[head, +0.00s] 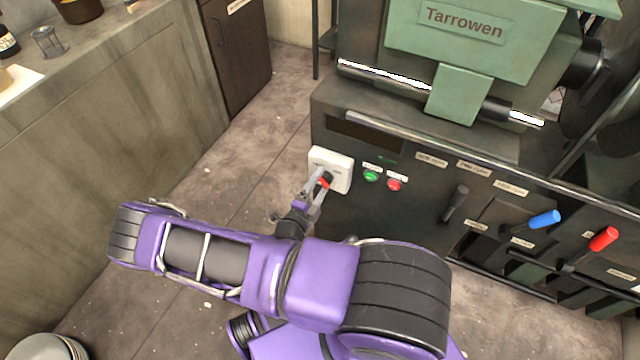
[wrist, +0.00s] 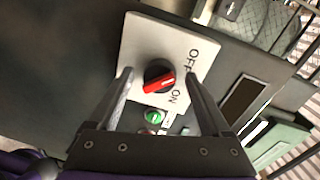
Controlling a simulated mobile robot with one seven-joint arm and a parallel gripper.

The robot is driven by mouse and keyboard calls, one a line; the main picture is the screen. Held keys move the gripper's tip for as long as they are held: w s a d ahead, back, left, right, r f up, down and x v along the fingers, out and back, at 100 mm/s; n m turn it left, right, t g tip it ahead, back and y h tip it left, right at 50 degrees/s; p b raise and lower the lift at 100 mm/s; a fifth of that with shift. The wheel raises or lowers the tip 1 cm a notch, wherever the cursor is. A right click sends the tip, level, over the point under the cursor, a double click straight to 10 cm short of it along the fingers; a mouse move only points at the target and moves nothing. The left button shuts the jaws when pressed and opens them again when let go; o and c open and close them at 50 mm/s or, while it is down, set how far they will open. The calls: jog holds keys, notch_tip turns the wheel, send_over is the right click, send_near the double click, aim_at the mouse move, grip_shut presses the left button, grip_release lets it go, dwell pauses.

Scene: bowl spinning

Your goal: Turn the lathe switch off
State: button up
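The lathe switch is a black rotary knob with a red pointer bar (wrist: 159,82) on a white plate (wrist: 150,40) in the wrist view. The plate is marked OFF and ON along its right side in that view. The red bar lies nearly crosswise, its right end toward the space between the two words. In the head view the white plate (head: 335,161) is on the lathe's front left, with the red bar (head: 325,182) partly hidden by my gripper (head: 317,187). My gripper is open, with its fingers on either side of the knob (wrist: 158,77) and visible gaps to it.
Green (head: 371,176) and red (head: 394,185) push buttons sit right of the plate. Black (head: 455,203), blue (head: 544,219) and red (head: 604,239) levers stick out farther right. A counter (head: 110,90) runs along the left, with open floor between.

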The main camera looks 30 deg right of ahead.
jog(key=shift+a, duration=0.1)
jog(key=p+v, duration=0.1)
jog(key=v, duration=1.6)
jog(key=shift+s+a+r, duration=0.1)
